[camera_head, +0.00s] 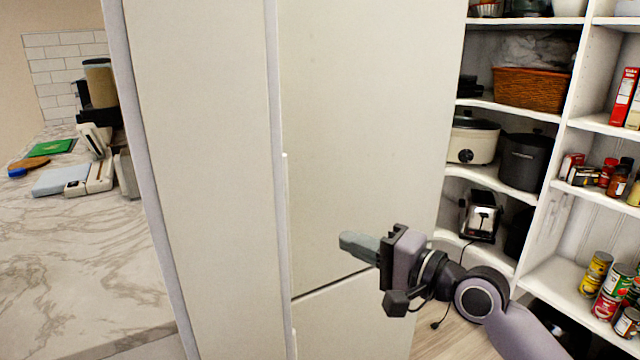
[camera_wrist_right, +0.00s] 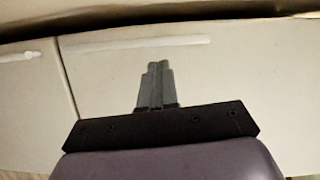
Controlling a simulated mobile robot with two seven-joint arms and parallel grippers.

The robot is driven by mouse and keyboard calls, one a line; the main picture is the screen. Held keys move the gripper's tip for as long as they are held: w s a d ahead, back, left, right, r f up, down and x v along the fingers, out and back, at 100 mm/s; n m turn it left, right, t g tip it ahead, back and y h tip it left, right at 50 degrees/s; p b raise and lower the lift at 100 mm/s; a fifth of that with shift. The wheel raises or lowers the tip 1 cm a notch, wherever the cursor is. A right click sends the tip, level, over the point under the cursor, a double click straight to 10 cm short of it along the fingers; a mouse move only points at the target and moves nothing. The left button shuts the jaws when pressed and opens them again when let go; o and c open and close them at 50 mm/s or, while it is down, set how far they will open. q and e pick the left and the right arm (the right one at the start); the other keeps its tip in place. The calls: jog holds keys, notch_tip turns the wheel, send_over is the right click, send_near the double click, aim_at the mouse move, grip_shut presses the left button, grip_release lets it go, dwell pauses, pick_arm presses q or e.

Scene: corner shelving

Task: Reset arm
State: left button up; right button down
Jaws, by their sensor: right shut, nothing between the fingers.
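My right gripper (camera_head: 358,247) is in front of the tall cream cabinet doors (camera_head: 365,130), with its arm coming in from the lower right. Its fingers point left in the head view. In the right wrist view the fingers (camera_wrist_right: 155,84) lie side by side, shut with nothing between them. A pale cabinet front (camera_wrist_right: 240,85) with a long bar handle (camera_wrist_right: 140,45) shows beyond the fingertips. I cannot tell whether the fingers touch it. My left gripper is not in view.
Corner shelving (camera_head: 550,185) on the right holds a wicker basket (camera_head: 530,88), a slow cooker (camera_head: 473,140), a black pot (camera_head: 527,160), a toaster (camera_head: 481,215) and several cans (camera_head: 596,272). A marble counter (camera_head: 80,250) with small appliances is on the left. Some wooden floor (camera_head: 455,335) shows below.

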jog(key=s+d+f+n+h, duration=0.2)
jog(key=s+f+h, duration=0.15)
jog(key=f, duration=0.65)
jog(key=s+d+f+n+h, duration=0.25)
jog(key=s+f, duration=0.25)
jog(key=f, duration=0.6)
jog(key=s+d+f+n+h, duration=0.2)
jog(key=s+d+f, duration=0.1)
jog(key=s+f, duration=0.3)
jog(key=s+d+f+n+g+h+p, duration=0.1)
jog(key=s+d+f+n+h, duration=0.1)
jog(key=s+f, duration=0.5)
jog(key=s+d+n, duration=0.1)
jog(key=s+d, duration=0.1)
jog(key=s, duration=0.2)
jog(key=shift+h, duration=0.3)
jog(key=shift+n, duration=0.25)
